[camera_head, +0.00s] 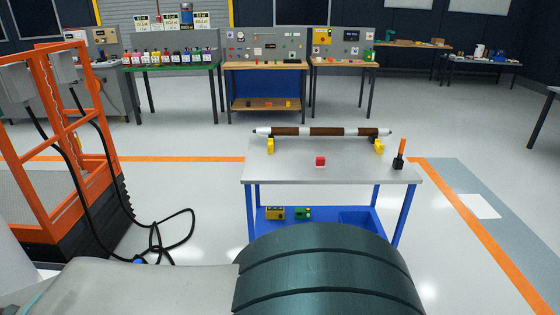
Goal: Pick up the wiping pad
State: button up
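A small red block with a pale lower edge (320,160) lies near the middle of the grey top of a blue-legged table (290,171). It is the only thing there that looks like a wiping pad, but it is too small to tell for sure. Nothing touches it from above. My gripper is not in view. A large dark teal ribbed part and a pale grey part fill the bottom of the view and seem to be my own arm.
A brown-and-white rod (325,131) rests on yellow supports along the table's back edge. An orange-handled tool (401,150) stands at the right edge. An orange lift frame (60,140) and black cables (160,240) are at left. Floor right of the table is clear.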

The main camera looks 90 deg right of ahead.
aim_at(320, 163)
jog(key=z, duration=3.35)
jog(key=k, duration=1.65)
jog(key=z, duration=0.5)
jog(key=i, duration=1.85)
jog(key=u, duration=1)
